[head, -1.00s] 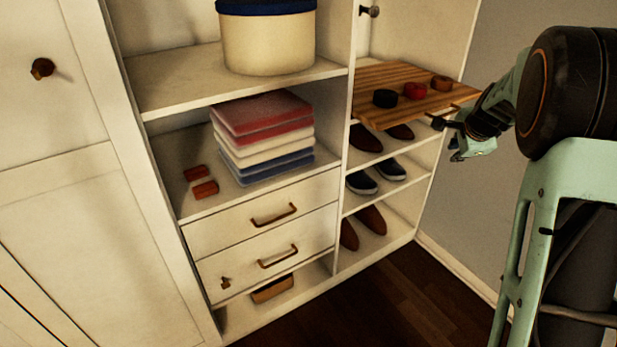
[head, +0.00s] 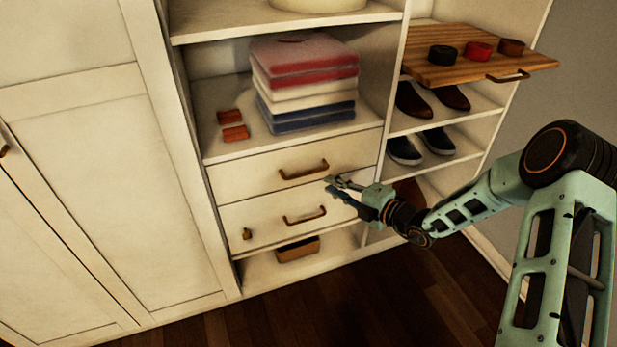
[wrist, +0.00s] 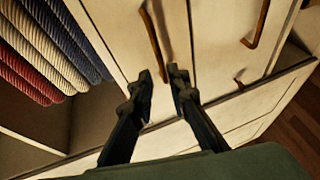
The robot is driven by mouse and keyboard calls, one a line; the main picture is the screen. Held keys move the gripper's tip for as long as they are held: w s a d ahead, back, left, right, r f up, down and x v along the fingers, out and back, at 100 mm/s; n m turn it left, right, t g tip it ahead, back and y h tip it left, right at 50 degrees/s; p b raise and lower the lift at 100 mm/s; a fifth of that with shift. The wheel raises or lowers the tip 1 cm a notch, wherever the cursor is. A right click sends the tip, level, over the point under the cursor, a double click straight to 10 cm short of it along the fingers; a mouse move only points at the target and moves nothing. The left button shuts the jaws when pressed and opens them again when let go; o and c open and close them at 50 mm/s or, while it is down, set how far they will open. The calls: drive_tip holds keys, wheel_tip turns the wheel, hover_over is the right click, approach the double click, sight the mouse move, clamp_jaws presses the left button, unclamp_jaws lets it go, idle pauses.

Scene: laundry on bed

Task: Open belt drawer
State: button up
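The wooden belt board (head: 450,70) is pulled out at the upper right, with black (head: 442,55), red (head: 478,51) and brown (head: 511,47) rolled belts on it and a bronze handle (head: 508,76) on its front. My gripper (head: 335,186) is away from it, in front of the two white drawers at the lower middle. In the wrist view my gripper (wrist: 161,84) has its fingers apart with nothing held. The upper drawer's handle (wrist: 153,38) lines up with the gap between the fingertips; I cannot tell whether they touch. Both the upper drawer (head: 235,178) and lower drawer (head: 235,217) look shut.
Folded clothes (head: 303,80) and two small red-brown blocks (head: 232,125) lie on the shelf above the drawers. Shoes (head: 437,139) fill the shelves under the belt board. A small brown box (head: 298,248) sits below the drawers. The dark floor in front is clear.

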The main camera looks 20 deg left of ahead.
sight(309, 174)
drive_tip(key=b+x, duration=0.2)
drive_tip(key=x, duration=0.9)
drive_tip(key=shift+w+d, duration=0.1)
clamp_jaws()
